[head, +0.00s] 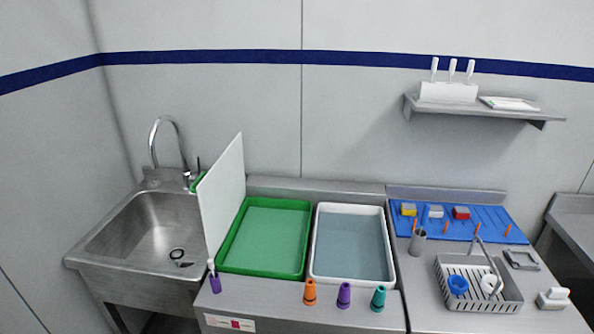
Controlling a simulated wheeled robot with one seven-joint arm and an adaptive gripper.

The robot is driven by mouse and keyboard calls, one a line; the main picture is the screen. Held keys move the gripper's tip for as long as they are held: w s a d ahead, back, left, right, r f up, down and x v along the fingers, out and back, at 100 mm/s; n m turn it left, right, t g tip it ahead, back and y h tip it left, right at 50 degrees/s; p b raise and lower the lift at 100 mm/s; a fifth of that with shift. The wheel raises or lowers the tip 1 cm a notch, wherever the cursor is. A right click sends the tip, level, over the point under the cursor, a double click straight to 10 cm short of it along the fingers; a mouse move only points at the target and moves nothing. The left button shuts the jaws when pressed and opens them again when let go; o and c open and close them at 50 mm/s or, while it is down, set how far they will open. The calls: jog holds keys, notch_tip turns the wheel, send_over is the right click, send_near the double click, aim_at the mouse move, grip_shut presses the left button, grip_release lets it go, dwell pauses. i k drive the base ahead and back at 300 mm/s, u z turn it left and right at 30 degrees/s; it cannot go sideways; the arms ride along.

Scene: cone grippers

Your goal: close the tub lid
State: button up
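A green tub (229,258) stands on the steel counter between the sink and a white tub (349,280). Its inside looks flat and pale green. A flat white panel (222,195), which looks like the tub lid, stands nearly upright along the green tub's left side, so the tub is uncovered. The panel leans a little, and I cannot see how it is joined to the tub. The white tub is also uncovered and has a grey-blue inside. My gripper is not in view.
A steel sink (100,235) with a tall tap is on the left. A purple bottle (214,283) and orange (310,293), purple (344,296) and teal (378,299) cones line the counter's front. A slotted basket (510,297) and blue board (467,217) are right.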

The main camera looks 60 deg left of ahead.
aim_at(221, 193)
jog(key=z, duration=1.15)
jog(key=k, duration=1.85)
jog(key=u, duration=2.4)
jog(key=i, duration=0.5)
